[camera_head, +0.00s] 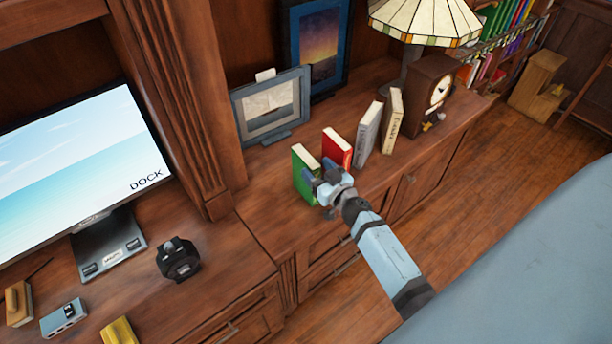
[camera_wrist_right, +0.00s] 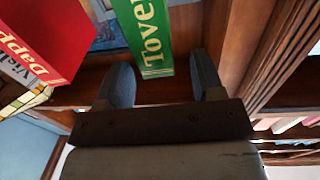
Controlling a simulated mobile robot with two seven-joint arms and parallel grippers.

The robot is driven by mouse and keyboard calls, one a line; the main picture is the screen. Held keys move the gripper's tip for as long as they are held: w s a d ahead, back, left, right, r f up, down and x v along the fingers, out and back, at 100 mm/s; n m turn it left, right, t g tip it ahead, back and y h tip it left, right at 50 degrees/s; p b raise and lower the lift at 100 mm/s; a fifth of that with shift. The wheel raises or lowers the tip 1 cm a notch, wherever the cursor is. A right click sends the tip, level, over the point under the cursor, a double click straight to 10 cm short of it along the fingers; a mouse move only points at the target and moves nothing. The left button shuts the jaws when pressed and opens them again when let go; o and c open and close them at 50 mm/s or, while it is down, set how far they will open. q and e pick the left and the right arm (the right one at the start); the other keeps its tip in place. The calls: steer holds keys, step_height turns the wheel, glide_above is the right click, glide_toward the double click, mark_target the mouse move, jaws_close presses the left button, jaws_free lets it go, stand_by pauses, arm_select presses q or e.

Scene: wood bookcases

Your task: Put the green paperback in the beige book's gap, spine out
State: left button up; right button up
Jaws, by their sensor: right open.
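The green paperback (camera_head: 303,184) stands upright at the left end of a short row on the wooden cabinet. Its spine, lettered "Tover...", faces the right wrist camera (camera_wrist_right: 146,38). My right gripper (camera_head: 319,180) is at the green book's spine side. In the right wrist view its open fingers (camera_wrist_right: 163,78) lie either side of the spine's line, with room on both sides. The beige book (camera_head: 393,121) stands at the row's right end, tilted slightly, close beside a grey book (camera_head: 367,129). A wider space separates the grey book from the red book (camera_head: 337,149). My left gripper is out of view.
A clock (camera_head: 432,92) and a lamp (camera_head: 425,20) stand right of and behind the books. Picture frames (camera_head: 272,107) stand behind. The cabinet top's front edge is close to the books. A monitor (camera_head: 75,165) and a black item (camera_head: 178,260) are at the left.

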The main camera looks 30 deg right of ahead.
mark_target(309, 160)
steer(key=w, duration=0.4)
steer(key=shift+w+f, duration=0.15)
steer(key=shift+w, duration=0.1)
jaws_close()
